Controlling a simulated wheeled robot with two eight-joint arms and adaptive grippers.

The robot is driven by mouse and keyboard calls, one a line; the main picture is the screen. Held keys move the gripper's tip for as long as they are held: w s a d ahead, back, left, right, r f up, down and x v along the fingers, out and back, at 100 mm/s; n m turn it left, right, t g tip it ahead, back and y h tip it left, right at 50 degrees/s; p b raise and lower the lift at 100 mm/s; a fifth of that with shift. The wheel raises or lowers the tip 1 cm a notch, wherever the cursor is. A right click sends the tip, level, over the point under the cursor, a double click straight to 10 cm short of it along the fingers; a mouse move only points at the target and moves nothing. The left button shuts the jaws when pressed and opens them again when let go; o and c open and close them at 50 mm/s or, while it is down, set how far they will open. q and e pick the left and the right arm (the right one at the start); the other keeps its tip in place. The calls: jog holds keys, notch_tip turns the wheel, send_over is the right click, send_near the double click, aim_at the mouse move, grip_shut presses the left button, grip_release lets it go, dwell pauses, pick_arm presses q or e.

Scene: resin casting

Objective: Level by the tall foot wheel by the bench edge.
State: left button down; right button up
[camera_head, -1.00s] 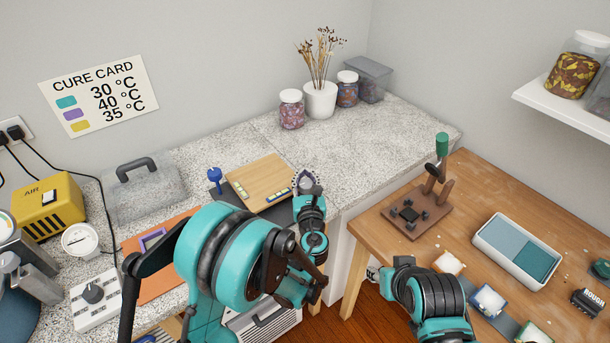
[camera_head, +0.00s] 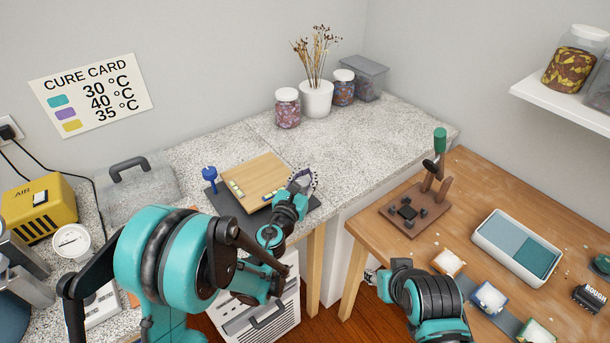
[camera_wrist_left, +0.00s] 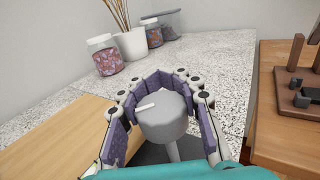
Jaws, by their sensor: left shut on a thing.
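A grey foot wheel (camera_wrist_left: 165,115) with a white pointer mark stands on a stem at the right corner of a wooden levelling board (camera_head: 262,173). My left gripper (camera_head: 302,181) is shut around it, its purple-padded fingers on both sides in the left wrist view (camera_wrist_left: 165,100). In the head view the gripper mostly hides this wheel. A blue foot wheel (camera_head: 209,174) stands at the board's left. Two small vials, one at the left edge (camera_head: 237,189) and one at the front (camera_head: 271,196), lie on the board; their bubbles are too small to read. My right gripper (camera_head: 371,276) is beside the wooden table, fingers unclear.
The board stands on a dark mat (camera_head: 228,202) near the speckled bench's front edge. Jars (camera_head: 288,108) and a white vase (camera_head: 316,98) stand behind on clear bench. A press (camera_head: 417,207) and a tray (camera_head: 515,248) occupy the wooden table at right.

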pick_arm(q)
jog(key=shift+d+m+g+h, duration=0.15)
jog(key=shift+m+g+h, duration=0.15)
jog(key=shift+m+h, duration=0.3)
jog(key=c, duration=1)
grip_release()
jog(key=v, duration=0.7)
jog(key=shift+s, duration=0.25)
jog(key=shift+f, duration=0.1)
